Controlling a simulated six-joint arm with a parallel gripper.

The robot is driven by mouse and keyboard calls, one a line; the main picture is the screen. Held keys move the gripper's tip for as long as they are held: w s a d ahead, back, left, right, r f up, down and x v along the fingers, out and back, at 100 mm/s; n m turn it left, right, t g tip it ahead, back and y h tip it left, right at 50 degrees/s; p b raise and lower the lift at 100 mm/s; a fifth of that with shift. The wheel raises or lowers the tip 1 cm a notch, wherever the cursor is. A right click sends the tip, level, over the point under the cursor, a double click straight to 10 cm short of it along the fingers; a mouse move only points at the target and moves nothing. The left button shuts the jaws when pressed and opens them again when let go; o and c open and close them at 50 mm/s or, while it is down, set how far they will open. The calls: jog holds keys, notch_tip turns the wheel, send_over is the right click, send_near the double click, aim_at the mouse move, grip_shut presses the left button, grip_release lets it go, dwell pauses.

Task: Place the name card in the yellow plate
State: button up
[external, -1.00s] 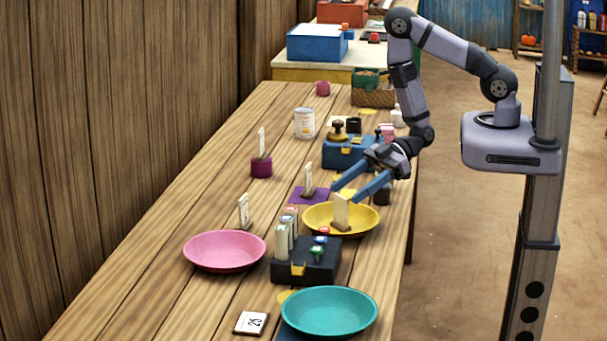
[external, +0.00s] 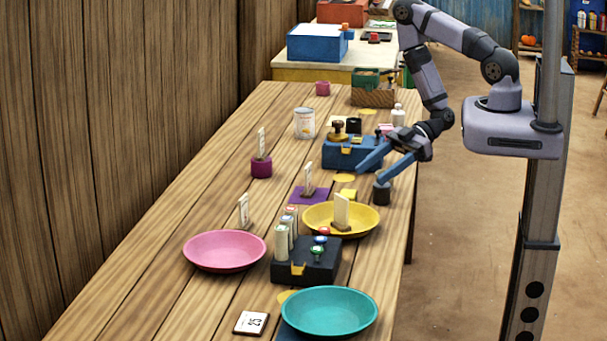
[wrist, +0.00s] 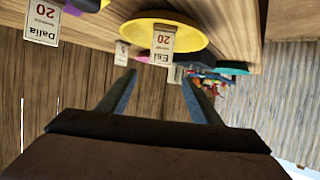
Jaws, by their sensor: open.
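The yellow plate (external: 368,219) sits on the wooden table right of the middle. A pale name card (external: 341,211) stands in it, slightly tilted. In the wrist view the yellow plate (wrist: 140,31) holds the card (wrist: 162,43), whose printed face shows a red 20. My gripper (external: 367,175) is open and empty, above the table behind the plate and apart from the card. In the wrist view its two fingers (wrist: 157,80) are spread with nothing between them. Other cards stand on the purple mat (external: 296,195), in the purple holder (external: 261,168) and behind the pink plate.
A pink plate (external: 225,250), a teal plate (external: 330,312) and a dark block with coloured stamps (external: 305,268) stand nearer the camera. A blue box (external: 345,153) and a dark cup (external: 381,194) are close to my gripper. The table's left side has free room.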

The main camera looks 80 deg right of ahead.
jog(key=w+d+m+g+h, duration=0.25)
jog(key=d+g+h, duration=0.25)
jog(key=d+h, duration=0.6)
jog(key=s+a+r+m+g+y, duration=0.1)
jog(key=s+r+m+g, duration=0.3)
jog(key=s+r, duration=0.7)
jog(key=shift+s+a+r+m+y, duration=0.25)
jog(key=shift+s+a+m+y, duration=0.15)
jog(key=shift+m, duration=0.85)
